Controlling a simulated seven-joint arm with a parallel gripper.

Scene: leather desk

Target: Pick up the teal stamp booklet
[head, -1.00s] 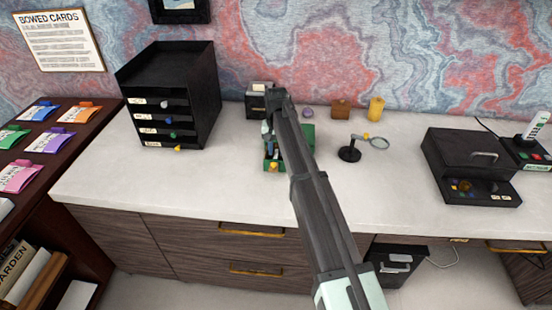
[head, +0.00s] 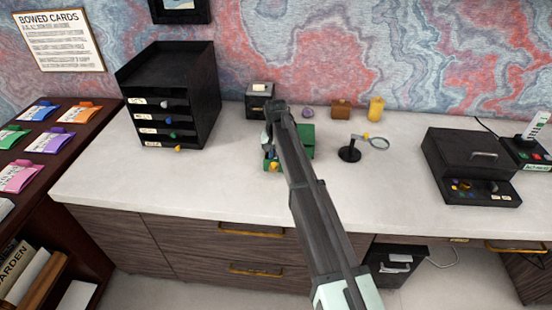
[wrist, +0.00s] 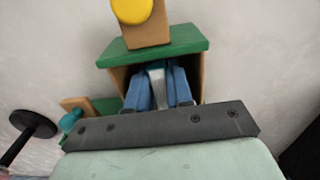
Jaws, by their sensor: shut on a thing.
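A green box with a wooden interior (head: 307,136) stands on the desk under my arm. It also shows in the wrist view (wrist: 150,53), with its green edge above my fingers. My gripper (wrist: 158,88) has its two blue fingers down in the box's opening. They are shut on a narrow pale, teal-tinted thing (wrist: 156,76), which looks like the teal stamp booklet. Only its upper edge shows; the rest is hidden between the fingers and in the box. In the head view my arm hides most of the gripper.
A yellow knob on a wooden block (wrist: 132,12) sits at the box's edge. A magnifier on a black stand (head: 350,153) is close at right. A black drawer stack (head: 180,85) stands left, a small black box (head: 259,101) behind. The desk front is clear.

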